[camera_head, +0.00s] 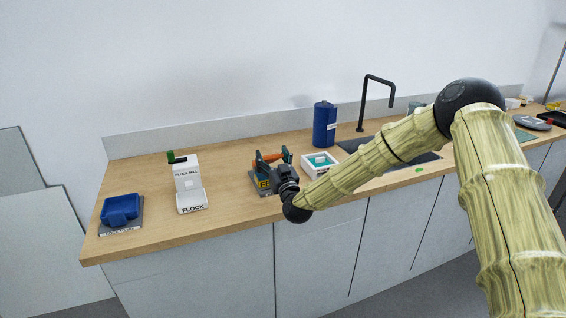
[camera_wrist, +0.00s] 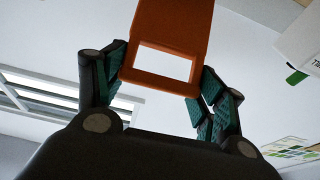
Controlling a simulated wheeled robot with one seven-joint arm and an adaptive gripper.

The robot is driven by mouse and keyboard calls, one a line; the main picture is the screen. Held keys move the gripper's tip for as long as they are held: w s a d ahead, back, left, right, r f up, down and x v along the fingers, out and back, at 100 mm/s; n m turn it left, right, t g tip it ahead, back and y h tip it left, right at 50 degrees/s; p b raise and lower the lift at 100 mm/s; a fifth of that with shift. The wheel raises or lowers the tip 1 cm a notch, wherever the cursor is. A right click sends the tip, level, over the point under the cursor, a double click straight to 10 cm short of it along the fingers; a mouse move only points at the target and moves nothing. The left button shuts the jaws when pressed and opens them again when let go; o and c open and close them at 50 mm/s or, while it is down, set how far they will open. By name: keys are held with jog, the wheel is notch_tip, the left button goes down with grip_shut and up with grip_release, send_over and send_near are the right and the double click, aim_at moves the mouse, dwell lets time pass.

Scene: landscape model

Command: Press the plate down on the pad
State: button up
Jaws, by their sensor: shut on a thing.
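My gripper (camera_wrist: 163,64) is shut on an orange piece (camera_wrist: 168,22) with a rectangular opening; its teal-padded fingers lie on either side of it. I take this piece to be part of the plate. In the head view my gripper (camera_head: 272,158) is over a dark grey block with yellow letters (camera_head: 262,184), and a bit of orange shows between the fingers. My wrist hides part of that block, and I cannot tell if the held piece touches anything. A white tray with a teal surface (camera_head: 320,160), possibly the pad, lies just right of my gripper.
A white flock mill (camera_head: 187,180) stands left of my gripper, and a blue tray (camera_head: 120,210) sits at the counter's left end. A blue canister (camera_head: 325,124) and a black tap (camera_head: 363,100) stand behind. The wooden counter (camera_head: 150,215) is clear between the blue tray and mill.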

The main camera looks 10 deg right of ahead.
jog(key=shift+s+d+f+b, duration=0.1)
jog(key=shift+s+f+b, duration=0.3)
jog(key=shift+f, duration=0.15)
jog(key=shift+s+d+f+b, duration=0.1)
jog(key=shift+s+f+b, duration=0.2)
jog(key=shift+f, duration=0.25)
jog(key=o, duration=1.5)
jog(key=v, duration=1.2)
